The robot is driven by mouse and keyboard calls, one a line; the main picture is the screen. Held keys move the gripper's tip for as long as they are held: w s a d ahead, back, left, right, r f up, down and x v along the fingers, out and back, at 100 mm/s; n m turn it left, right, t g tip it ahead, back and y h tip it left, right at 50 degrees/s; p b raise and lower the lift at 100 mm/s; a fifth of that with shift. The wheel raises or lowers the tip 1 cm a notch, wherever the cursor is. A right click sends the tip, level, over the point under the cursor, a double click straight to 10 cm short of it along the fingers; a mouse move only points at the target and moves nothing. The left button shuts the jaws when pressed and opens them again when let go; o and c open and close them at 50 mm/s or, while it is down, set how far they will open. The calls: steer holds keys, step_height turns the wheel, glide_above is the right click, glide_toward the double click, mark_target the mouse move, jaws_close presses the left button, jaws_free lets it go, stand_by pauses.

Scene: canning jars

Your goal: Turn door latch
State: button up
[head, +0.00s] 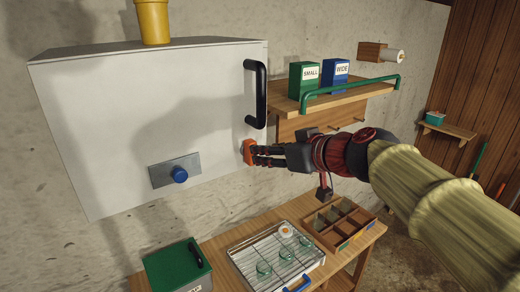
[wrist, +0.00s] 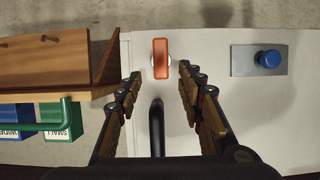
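The door latch is a small orange bar (head: 249,151) near the lower right edge of a white cabinet door (head: 110,120). In the wrist view the latch (wrist: 159,60) stands lengthwise up the picture, on a pale round base. My gripper (head: 256,154) points at the latch, its fingertips close to it. In the wrist view my gripper (wrist: 160,76) is open, with one finger on each side of the latch's near end. Gaps show on both sides, and the fingers hold nothing. A black door handle (head: 256,93) is above the latch in the head view; it also shows between the fingers (wrist: 157,125).
A blue knob (head: 180,175) on a grey plate is left of the latch. A wooden shelf (head: 345,94) with a green rail and two boxes is right of the cabinet.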

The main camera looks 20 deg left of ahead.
mark_target(245, 145)
steer(key=x, duration=0.7)
steer(key=shift+p, duration=0.4)
steer(key=shift+a, duration=0.1)
steer(key=shift+c, duration=0.5)
jaws_close()
